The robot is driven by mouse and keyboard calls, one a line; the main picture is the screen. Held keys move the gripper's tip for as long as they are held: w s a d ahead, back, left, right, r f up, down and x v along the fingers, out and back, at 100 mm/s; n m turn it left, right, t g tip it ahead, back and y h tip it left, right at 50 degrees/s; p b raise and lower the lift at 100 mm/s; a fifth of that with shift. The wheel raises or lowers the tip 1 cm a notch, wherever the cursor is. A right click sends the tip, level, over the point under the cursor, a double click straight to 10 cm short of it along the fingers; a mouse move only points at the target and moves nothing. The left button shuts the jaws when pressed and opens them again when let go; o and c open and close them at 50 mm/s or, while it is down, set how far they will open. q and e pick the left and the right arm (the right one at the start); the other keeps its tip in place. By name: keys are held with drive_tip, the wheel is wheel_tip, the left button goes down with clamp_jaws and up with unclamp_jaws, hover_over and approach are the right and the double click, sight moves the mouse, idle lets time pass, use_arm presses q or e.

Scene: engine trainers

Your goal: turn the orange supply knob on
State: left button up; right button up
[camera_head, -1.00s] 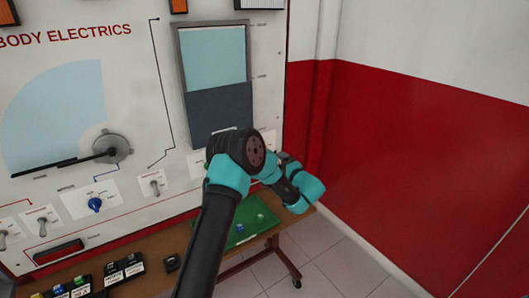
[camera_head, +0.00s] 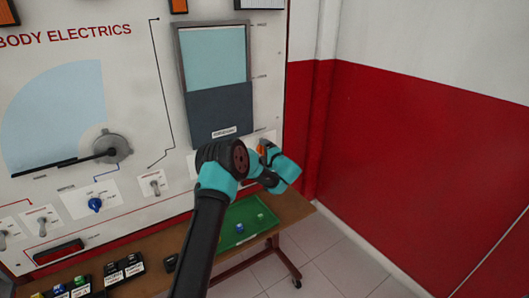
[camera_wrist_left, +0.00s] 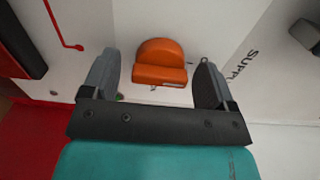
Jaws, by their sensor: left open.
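The orange supply knob (camera_wrist_left: 160,62) is on the white panel, with a raised grip bar across its front, beside a partly visible "SUPP" label. In the head view a small part of the orange knob (camera_head: 263,147) shows behind my left gripper (camera_head: 268,155). In the left wrist view my left gripper (camera_wrist_left: 158,75) is open, with one finger on each side of the knob and visible gaps between. Nothing is held. My right gripper is not in view.
The panel also carries a blue knob (camera_head: 95,204), a toggle switch (camera_head: 154,187) and a dial lever (camera_head: 112,148). A green tray (camera_head: 250,234) with small coloured parts lies on the wooden bench below. A red and white wall stands to the right.

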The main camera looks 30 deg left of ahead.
use_arm(q)
drive_tip(key=c, duration=0.9)
drive_tip(key=shift+m, duration=0.5)
drive_tip(key=m, duration=0.3)
drive_tip(key=shift+m, duration=0.4)
drive_tip(key=m, duration=0.4)
drive_tip(key=shift+m, duration=0.3)
drive_tip(key=m, duration=0.8)
drive_tip(key=shift+m, duration=0.3)
